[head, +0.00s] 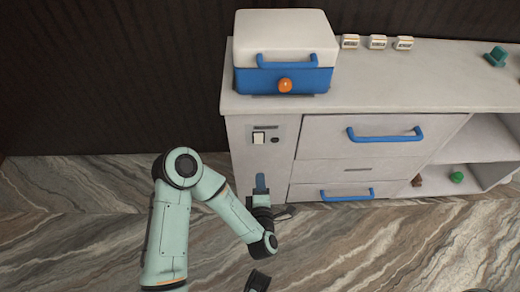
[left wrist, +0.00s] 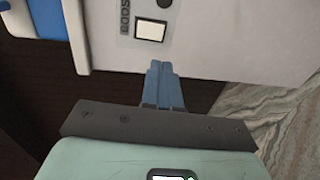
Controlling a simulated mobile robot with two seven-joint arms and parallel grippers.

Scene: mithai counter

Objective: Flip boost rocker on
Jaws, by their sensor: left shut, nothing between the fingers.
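The boost rocker (head: 259,138) is a small pale switch on a grey plate on the counter's left front panel. I cannot tell which way the rocker is tipped.
A dark round knob or lamp (head: 276,140) sits right of the rocker. Drawers with blue handles (head: 385,135) are to the right. A white and blue box (head: 284,40) with an orange knob stands on the counter (head: 420,88). The floor left of the counter is clear.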

